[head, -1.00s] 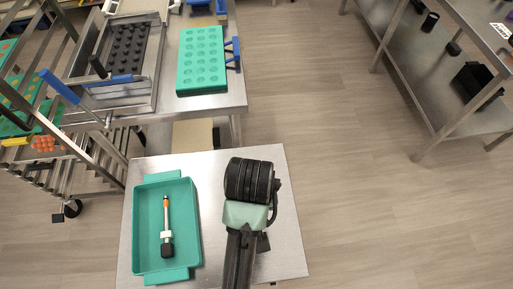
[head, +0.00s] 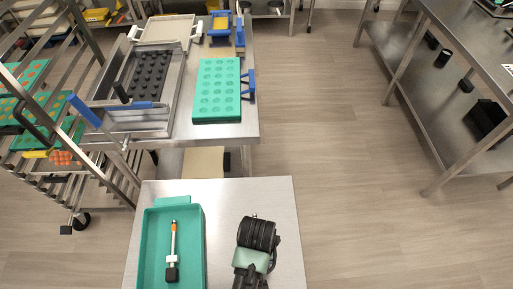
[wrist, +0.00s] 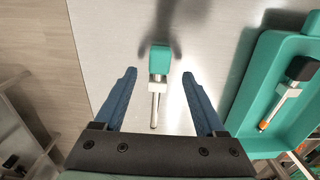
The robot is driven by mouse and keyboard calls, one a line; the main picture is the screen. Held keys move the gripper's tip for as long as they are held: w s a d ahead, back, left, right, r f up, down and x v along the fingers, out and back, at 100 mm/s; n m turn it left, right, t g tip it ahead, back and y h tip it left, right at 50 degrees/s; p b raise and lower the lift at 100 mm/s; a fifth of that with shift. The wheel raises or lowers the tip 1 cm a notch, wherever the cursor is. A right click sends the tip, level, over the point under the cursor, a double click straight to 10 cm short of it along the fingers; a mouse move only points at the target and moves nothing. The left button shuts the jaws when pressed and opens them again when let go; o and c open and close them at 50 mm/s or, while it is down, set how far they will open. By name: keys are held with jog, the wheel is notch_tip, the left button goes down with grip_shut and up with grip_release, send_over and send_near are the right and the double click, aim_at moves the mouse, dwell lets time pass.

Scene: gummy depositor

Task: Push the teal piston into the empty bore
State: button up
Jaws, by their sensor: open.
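The teal piston (wrist: 160,60) lies on the metal table in the wrist view, with a teal block end, a pale collar and a silver rod. My gripper (wrist: 159,76) is open. Its two blue fingers show on either side of the piston, and nothing is held; I cannot tell how high they are above it. In the head view my arm appears to hide the piston. A second piston with a black end and orange tip (head: 173,250) lies in a teal tray (head: 195,225) left of my arm. I cannot make out the empty bore.
A rack stands left; a shelved bench stands right, across open floor.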

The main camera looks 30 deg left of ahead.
jog(key=shift+f, duration=1.5)
jog(key=shift+c, duration=0.3)
grip_shut()
